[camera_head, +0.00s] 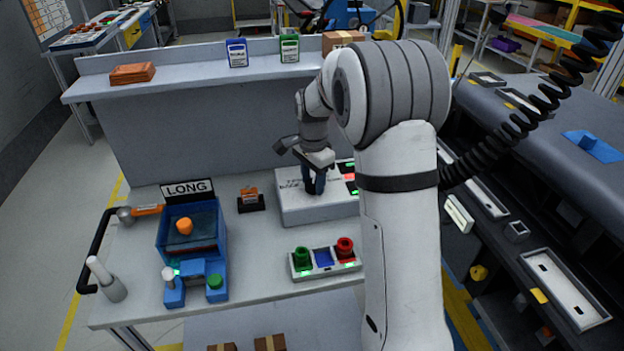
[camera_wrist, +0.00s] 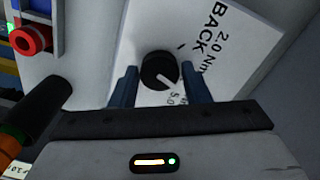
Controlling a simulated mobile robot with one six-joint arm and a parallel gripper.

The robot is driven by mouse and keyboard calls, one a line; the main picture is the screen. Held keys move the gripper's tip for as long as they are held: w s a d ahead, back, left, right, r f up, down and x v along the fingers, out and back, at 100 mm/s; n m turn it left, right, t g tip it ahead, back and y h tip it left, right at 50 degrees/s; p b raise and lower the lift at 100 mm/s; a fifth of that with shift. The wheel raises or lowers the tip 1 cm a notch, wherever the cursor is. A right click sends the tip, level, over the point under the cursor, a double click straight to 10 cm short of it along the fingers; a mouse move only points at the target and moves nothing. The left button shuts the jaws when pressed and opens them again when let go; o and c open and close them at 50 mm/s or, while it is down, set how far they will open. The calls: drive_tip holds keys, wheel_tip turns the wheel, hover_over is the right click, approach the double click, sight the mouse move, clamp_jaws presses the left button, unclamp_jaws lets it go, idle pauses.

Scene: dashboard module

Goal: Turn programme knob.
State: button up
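The programme knob (camera_wrist: 160,71) is a round black knob with a white pointer line, on a white panel (camera_wrist: 225,70) printed with "BACK", "2.0 Nm" and "5.0". In the wrist view the knob lies between the tips of my gripper (camera_wrist: 160,88), whose two blue fingers stand apart on either side with gaps to the knob. The pointer line points to the lower right, towards the "5.0" print. In the head view my gripper (camera_head: 314,182) is over the white box (camera_head: 300,209) and hides the knob there.
A tray with green and red buttons (camera_head: 324,262) stands in front of the box. A blue "LONG" fixture (camera_head: 192,240) and a small stand (camera_head: 250,200) are to the left. A shelf (camera_head: 190,80) runs behind. Bare bench lies between these.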

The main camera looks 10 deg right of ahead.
sight(313, 183)
drive_tip(key=o, duration=0.3)
drive_tip(key=shift+o, duration=0.2)
wheel_tip(313, 183, up, 8)
drive_tip(key=shift+f, duration=0.1)
idle(0.4)
